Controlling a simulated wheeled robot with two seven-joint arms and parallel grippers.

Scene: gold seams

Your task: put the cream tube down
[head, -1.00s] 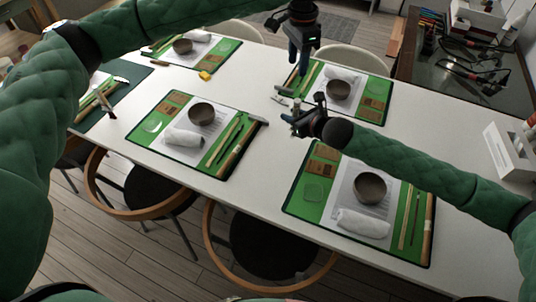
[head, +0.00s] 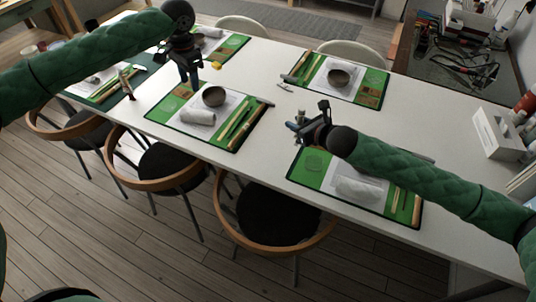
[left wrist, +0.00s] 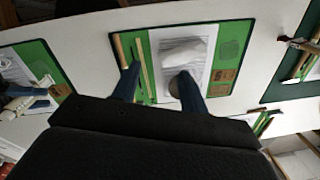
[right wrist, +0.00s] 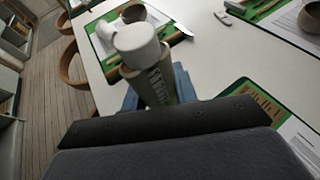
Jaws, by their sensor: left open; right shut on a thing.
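In the head view the tube is too small to make out clearly.
The white table (head: 255,75) carries several green place mats with bowls, rolled cloths and wooden tools. A small pale object (head: 284,87) lies on bare tabletop. A white box (head: 497,132) stands at the right end. Chairs (head: 270,215) line the near edge. The table's middle strip is mostly clear.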

